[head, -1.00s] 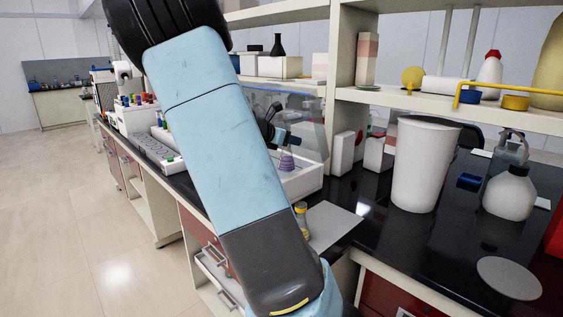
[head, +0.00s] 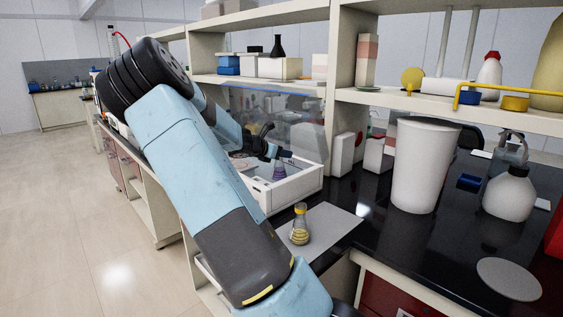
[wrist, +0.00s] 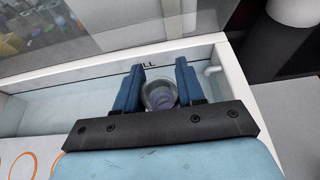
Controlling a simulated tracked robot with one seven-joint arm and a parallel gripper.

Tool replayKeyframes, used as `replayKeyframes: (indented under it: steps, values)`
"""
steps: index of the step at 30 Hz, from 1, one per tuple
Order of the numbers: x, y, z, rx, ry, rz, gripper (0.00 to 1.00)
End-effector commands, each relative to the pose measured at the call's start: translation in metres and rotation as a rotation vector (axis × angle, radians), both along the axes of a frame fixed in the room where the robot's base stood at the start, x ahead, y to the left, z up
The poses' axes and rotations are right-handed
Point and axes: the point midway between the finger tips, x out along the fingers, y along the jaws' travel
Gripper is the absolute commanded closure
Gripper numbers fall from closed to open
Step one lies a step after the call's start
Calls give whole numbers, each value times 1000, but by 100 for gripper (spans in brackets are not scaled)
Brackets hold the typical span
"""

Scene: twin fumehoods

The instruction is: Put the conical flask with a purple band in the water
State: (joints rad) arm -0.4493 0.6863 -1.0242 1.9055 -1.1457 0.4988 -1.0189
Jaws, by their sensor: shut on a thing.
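The conical flask with a purple band (head: 279,171) is upright at the white water bath (head: 300,187), within its walls as seen in the head view. My gripper (head: 284,157) is shut on its upper part. In the wrist view the flask's round mouth (wrist: 160,95) lies between the blue fingers of my gripper (wrist: 160,72), with purple showing inside. The bath (wrist: 95,72) holds pale water around it there. The flask's base is hidden, so I cannot tell whether it touches the bath floor.
A conical flask with a yellow band (head: 300,226) stands on a grey mat (head: 335,226) in front of the bath. A clear screen (head: 300,118) rises behind the bath. A large white bin (head: 424,165) and white bottles stand to the right.

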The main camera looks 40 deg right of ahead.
Motion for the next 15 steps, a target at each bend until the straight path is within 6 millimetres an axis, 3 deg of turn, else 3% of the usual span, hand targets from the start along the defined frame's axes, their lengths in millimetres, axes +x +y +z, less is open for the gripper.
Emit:
replayKeyframes:
  steps: [9, 15]
  values:
    - [3, -1, -32, -2, 3, 0, 100]
    - [3, 0, -33, -1, -1, 1, 100]
